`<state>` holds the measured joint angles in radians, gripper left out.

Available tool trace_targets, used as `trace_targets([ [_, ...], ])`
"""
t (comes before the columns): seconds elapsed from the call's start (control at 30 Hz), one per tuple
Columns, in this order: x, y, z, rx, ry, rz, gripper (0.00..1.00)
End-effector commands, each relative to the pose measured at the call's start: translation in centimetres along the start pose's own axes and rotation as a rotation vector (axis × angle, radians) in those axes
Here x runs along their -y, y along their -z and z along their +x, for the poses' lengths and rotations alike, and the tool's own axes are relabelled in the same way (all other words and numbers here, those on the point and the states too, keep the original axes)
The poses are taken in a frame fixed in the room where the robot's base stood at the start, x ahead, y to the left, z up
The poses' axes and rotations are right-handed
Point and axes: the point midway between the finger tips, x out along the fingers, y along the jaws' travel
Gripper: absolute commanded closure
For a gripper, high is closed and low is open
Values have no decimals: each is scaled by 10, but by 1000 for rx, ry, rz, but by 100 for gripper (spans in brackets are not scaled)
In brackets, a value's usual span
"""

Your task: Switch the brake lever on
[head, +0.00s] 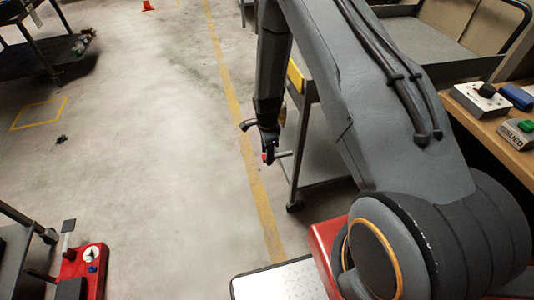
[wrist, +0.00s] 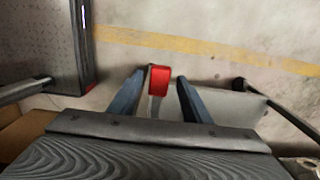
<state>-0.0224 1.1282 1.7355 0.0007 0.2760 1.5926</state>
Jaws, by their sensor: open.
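A lever with a red block-shaped end (wrist: 160,77) and a grey shaft (wrist: 155,108) shows in the middle of the wrist view; I take it for the brake lever. My gripper (wrist: 160,80) is open, with one dark finger on each side of the red end. I cannot tell whether either finger touches it. In the head view my gripper (head: 268,150) hangs low beside a grey cart (head: 318,150). A small bit of red (head: 265,157) shows at its tip; the rest of the lever is hard to make out there.
A red unit with a white dial (head: 91,254) stands at the lower left. A wooden bench (head: 500,145) with control boxes is at the right, and a dark cart (head: 35,60) at the upper left. The concrete floor (head: 160,170) left of the yellow line is mostly clear.

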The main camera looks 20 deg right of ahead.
Motion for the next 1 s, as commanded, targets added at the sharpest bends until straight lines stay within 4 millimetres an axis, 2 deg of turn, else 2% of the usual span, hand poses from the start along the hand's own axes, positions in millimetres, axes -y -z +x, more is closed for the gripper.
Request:
trace_targets([
  [0.33,0,0,4,0,0,0,56],
  [0.37,0,0,4,0,0,0,60],
  [0.6,0,0,4,0,0,0,100],
  [1.0,0,1,2,0,1,0,100],
])
